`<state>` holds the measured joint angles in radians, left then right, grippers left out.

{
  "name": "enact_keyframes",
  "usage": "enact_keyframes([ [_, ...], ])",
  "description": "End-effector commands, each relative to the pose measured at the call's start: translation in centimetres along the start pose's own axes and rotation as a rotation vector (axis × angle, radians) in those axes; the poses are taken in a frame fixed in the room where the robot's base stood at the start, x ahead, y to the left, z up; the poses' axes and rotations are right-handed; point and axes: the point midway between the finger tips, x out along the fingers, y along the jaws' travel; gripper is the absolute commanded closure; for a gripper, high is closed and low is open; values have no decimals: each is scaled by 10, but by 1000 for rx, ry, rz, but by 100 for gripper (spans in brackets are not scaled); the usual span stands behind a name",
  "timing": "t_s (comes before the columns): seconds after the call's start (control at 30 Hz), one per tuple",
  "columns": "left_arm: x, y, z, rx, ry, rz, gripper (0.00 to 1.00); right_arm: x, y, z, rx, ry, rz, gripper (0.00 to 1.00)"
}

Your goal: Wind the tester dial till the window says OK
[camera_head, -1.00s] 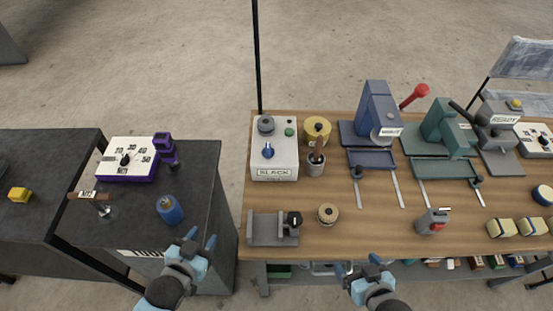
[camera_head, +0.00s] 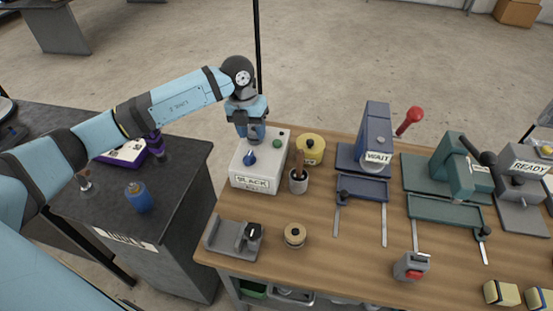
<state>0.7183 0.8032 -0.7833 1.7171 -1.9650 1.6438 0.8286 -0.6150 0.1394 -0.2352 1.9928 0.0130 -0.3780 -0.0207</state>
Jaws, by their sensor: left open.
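The tester is a pale grey-white box (camera_head: 268,168) at the back left of the wooden bench. Its front window (camera_head: 251,183) appears to read SLACK. A blue pointer knob (camera_head: 250,158) and a green button (camera_head: 278,143) sit on its top. A grey round dial (camera_head: 254,140) at the top's back left is mostly covered by my left gripper. My left gripper (camera_head: 252,134) points down over that dial with its jaws open, fingers around or just above it; I cannot tell if they touch. My right gripper is out of view.
Beside the tester stand a yellow round tin (camera_head: 310,150) and a grey cup (camera_head: 298,182) with a brown handle. A grey fixture (camera_head: 232,238) and a wooden disc (camera_head: 295,235) lie in front. A blue press (camera_head: 374,140) marked WAIT stands to the right.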

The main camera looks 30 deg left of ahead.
Motion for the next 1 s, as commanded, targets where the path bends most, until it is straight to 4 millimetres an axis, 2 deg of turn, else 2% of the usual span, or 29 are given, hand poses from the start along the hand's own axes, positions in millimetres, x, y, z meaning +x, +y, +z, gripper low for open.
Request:
enact_keyframes([
  [0.03, -10, 15, 9, -25, -23, 65, 57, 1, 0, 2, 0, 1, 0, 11],
  [0.1, -19, 28, 14, -52, -41, 129, 57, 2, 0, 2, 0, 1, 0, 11],
  [0.27, -17, 36, 18, -69, -50, 166, 57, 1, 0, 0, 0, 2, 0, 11],
  [0.37, -3, 38, 17, -68, -47, 163, 57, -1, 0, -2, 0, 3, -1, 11],
  [0.8, 85, 51, 21, -66, -47, 159, 57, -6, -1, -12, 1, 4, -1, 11],
  [1.0, 107, 54, 22, -65, -49, 157, 57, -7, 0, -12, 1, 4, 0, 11],
])
